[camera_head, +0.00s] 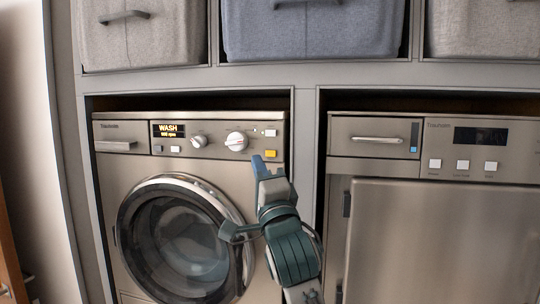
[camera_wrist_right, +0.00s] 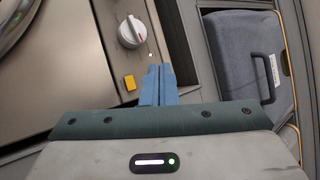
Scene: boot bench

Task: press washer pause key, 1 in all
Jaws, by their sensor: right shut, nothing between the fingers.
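The washer (camera_head: 110,165) stands at the left with its display (camera_head: 168,130) lit and reading WASH. A yellow key (camera_head: 271,153) sits at the right end of its panel, below a white key (camera_head: 270,132); I cannot read a label on either. The yellow key also shows in the right wrist view (camera_wrist_right: 129,82). My right gripper (camera_head: 258,165) is shut and empty, its blue fingertips just below and left of the yellow key in the head view. In the wrist view the fingertips (camera_wrist_right: 158,82) are beside the key, apparently apart from it. My left gripper is out of view.
The panel also has a white dial (camera_head: 237,141) and a smaller knob (camera_head: 199,141). The round door (camera_head: 180,240) is below. A second appliance (camera_head: 440,240) with white keys stands right. Fabric bins (camera_head: 310,30) fill the shelf above.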

